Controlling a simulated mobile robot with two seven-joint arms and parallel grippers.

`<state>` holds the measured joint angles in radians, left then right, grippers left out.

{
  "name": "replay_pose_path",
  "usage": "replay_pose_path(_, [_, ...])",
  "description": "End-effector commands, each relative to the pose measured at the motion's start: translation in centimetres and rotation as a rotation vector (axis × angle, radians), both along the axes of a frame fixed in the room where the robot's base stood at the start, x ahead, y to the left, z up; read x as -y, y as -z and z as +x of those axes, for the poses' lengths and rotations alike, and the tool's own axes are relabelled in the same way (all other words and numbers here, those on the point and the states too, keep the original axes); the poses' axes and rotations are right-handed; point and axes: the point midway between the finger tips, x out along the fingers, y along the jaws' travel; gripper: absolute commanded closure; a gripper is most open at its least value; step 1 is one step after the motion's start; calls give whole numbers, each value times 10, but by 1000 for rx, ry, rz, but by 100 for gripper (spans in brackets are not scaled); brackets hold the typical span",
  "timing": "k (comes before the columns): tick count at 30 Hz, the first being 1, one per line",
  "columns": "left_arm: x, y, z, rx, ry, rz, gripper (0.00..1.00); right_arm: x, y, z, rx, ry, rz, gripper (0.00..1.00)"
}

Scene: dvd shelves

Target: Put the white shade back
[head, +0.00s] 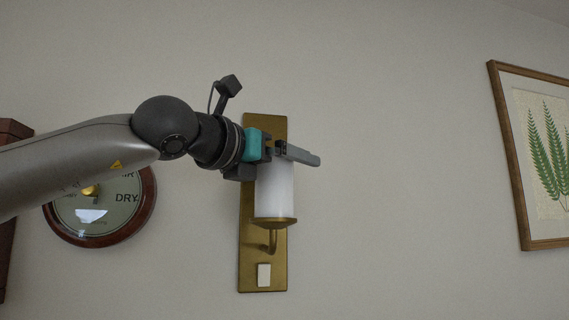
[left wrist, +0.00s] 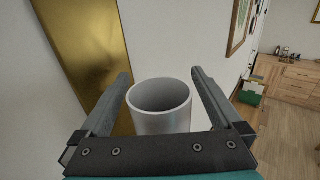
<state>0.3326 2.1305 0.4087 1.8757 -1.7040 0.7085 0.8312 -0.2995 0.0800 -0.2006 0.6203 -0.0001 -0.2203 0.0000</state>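The white shade (head: 274,192) is an upright cylinder on the round brass holder (head: 273,222) of a wall lamp with a brass backplate (head: 262,281). My left gripper (head: 300,155) is at the top of the shade, its fingers pointing right and covering the upper rim. In the left wrist view the shade (left wrist: 160,116) shows its open top between the two fingers of the left gripper (left wrist: 160,90). The fingers are apart, with a visible gap on each side of the shade. The shade's lower end is hidden there. My right gripper is in neither view.
A round dial (head: 105,212) with a dark red rim hangs left of the lamp, partly behind my arm. A framed fern picture (head: 525,152) hangs at the far right. The wall between lamp and picture is clear. A wooden dresser (left wrist: 292,82) stands in the distance.

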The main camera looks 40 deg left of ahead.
Motion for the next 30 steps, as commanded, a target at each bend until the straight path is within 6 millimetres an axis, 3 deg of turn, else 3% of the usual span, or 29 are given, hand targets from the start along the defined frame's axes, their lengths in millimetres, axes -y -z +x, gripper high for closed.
replay_pose_path(8, [0,-1,0,0,0,0,0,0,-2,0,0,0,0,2])
replay_pose_path(15, [0,-17,0,0,0,0,0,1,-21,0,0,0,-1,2])
replay_pose_path(18, [1,-12,-20,8,0,-1,0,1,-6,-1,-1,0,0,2])
replay_pose_path(30, [3,-10,-94,5,0,-1,0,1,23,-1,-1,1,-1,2])
